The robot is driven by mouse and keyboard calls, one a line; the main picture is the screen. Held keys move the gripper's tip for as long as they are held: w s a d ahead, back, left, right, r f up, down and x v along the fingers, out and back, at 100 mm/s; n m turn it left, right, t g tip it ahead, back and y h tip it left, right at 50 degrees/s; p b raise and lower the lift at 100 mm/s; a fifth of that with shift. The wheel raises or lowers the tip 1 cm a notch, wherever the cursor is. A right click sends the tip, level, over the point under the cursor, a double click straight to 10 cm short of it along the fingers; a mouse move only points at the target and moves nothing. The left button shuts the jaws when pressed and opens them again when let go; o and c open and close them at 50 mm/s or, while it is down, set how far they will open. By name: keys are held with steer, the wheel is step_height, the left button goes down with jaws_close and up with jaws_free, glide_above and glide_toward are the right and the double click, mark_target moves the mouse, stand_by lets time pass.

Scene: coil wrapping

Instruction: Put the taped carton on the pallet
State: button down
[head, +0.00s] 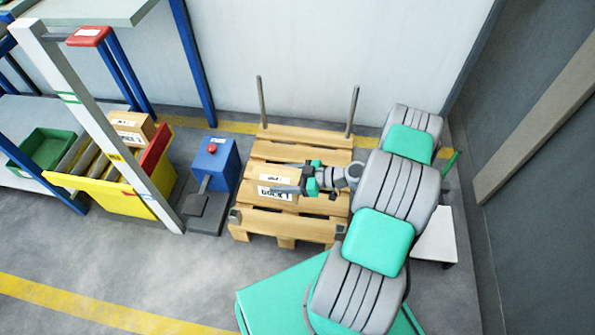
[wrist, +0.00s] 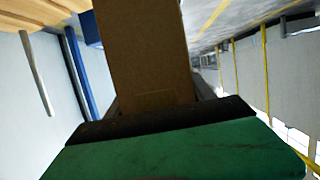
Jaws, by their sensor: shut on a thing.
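A brown carton (head: 272,188) with white printed labels is in my gripper (head: 285,183), over the left part of the wooden pallet (head: 300,143) in the head view. The gripper comes in from the right and is shut on the carton. In the wrist view the carton (wrist: 143,50) fills the upper middle, between the dark fingers. I cannot tell whether the carton touches the pallet boards or hangs just above them. The pallet's slatted top shows clear behind the carton.
Two grey posts (head: 354,110) rise at the pallet's back corners. Left of it stands a blue box with a red button (head: 212,150), then a yellow bin (head: 115,195) with another carton (head: 132,128). A green crate (head: 45,150) sits further left. A wall is close behind.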

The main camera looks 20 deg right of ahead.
steer(key=shift+s+f, duration=0.15)
steer(key=shift+f, duration=0.4)
steer(key=shift+s+f, duration=0.15)
steer(key=shift+f, duration=0.35)
steer(key=shift+w+d+f+b, duration=1.15)
steer(key=shift+w+f+b, duration=0.8)
steer(key=shift+f, duration=0.15)
steer(key=shift+w+d+f+b, duration=1.1)
steer(key=shift+w+f+b, duration=0.75)
steer(key=shift+f, duration=0.2)
steer(key=shift+w+d+f+b, duration=1.15)
steer(key=shift+w+f+b, duration=0.7)
steer(key=shift+w+f, duration=0.2)
steer(key=shift+s+f, duration=0.1)
steer(key=shift+f, duration=0.1)
steer(key=shift+c, duration=1.8)
jaws_free()
